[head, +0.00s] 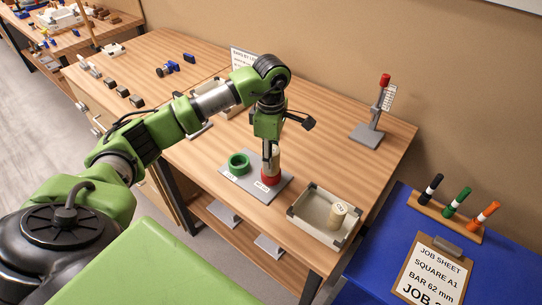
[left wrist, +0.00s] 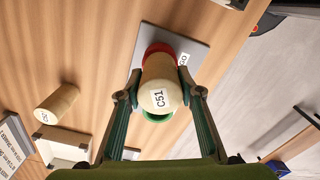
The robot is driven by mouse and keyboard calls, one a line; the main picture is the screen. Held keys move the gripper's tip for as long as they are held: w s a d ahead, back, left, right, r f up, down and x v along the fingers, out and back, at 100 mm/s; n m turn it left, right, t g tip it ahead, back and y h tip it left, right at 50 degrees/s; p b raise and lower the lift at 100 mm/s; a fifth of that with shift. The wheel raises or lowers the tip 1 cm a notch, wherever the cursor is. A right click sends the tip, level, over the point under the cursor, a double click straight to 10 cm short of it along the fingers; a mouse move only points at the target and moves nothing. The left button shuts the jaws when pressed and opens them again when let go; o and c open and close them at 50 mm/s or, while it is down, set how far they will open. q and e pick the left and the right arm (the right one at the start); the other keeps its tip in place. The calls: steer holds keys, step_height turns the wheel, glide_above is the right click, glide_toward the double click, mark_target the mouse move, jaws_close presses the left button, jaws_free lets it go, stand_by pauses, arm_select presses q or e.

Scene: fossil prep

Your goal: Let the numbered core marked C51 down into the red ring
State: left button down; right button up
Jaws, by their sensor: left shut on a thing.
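The core marked C51 (left wrist: 160,92) is a cream cylinder, held between the fingertips of my left gripper (head: 268,148). Its label faces the camera in the left wrist view. In the head view the core (head: 274,157) is about upright at the red ring (head: 270,180), partly hidden by a finger. The red ring (left wrist: 156,48) shows behind the core in the left wrist view. I cannot tell whether the core's lower end is inside the ring or just above it. The ring stands on a grey plate (head: 256,195). My right gripper is not in view.
A green ring (head: 239,161) stands on the same plate, left of the red one. A tray (head: 301,222) with another cream core (head: 337,216) lies to the right. A grey stand with a red top (head: 370,131) is at the back right. The table's middle is clear.

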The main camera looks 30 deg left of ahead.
arm_select(q)
steer(key=shift+r, duration=0.15)
steer(key=shift+r+p, duration=0.75)
steer(key=shift+r, duration=0.45)
